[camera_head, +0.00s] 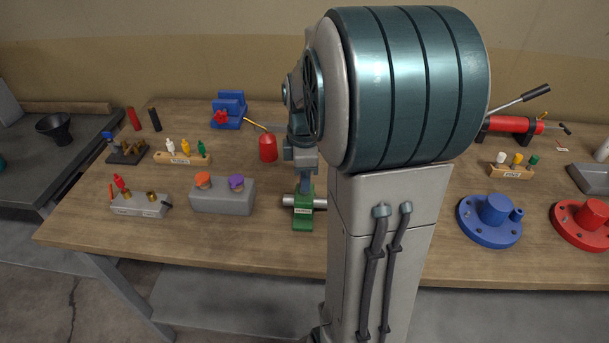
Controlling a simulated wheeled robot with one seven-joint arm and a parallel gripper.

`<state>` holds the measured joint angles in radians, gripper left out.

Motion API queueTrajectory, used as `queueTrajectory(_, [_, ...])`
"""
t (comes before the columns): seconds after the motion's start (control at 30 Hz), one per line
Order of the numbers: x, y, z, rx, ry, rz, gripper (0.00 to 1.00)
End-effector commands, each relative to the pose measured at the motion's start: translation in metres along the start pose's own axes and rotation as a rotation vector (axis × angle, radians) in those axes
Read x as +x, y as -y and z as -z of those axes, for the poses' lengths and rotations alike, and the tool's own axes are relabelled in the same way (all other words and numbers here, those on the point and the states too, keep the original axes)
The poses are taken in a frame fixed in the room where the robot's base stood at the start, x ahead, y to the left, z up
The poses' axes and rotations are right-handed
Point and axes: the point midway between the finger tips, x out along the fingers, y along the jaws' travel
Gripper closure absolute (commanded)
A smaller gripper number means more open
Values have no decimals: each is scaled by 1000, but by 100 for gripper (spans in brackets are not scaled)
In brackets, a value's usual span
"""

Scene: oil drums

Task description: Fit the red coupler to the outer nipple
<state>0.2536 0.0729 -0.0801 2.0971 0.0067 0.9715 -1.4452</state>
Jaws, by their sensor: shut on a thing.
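A small red coupler-like piece (119,183) stands at the back left of a grey block (138,205) on the left of the bench. Brass nipples (151,196) show on top of this block, and I cannot tell whether the red piece sits on one. My gripper (304,187) points down near the middle of the bench, well to the right of the block. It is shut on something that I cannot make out. Its tips are at or just above a green labelled piece (303,222) with a silver bar (290,200) across it. My arm hides part of the area.
A grey block (222,196) with orange and purple caps stands between. Behind are racks of small coloured fittings (183,158), a red oil can (267,148) and a blue vise (229,110). Blue (489,221) and red (584,223) flanged pieces lie right. The left front bench is clear.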

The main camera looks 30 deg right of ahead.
Motion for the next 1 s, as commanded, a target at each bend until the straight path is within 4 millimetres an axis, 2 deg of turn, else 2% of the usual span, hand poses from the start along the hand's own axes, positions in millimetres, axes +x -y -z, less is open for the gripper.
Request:
queueTrajectory(0.13, [0, 0, 0, 0, 0, 0, 100])
queueTrajectory(0.17, [0, 0, 0, 0, 0, 0, 74])
queueTrajectory(0.2, [0, 0, 0, 0, 0, 0, 62])
queueTrajectory(0.23, [0, 0, 0, 0, 0, 0, 56])
queueTrajectory(0.5, [-1, 0, 0, 0, 0, 0, 56])
queueTrajectory(0.63, [-9, -1, 0, 0, 0, -2, 56])
queueTrajectory(0.77, [-31, -1, 0, 0, -1, -5, 56])
queueTrajectory(1.0, [-87, 0, 0, -1, -1, -5, 56])
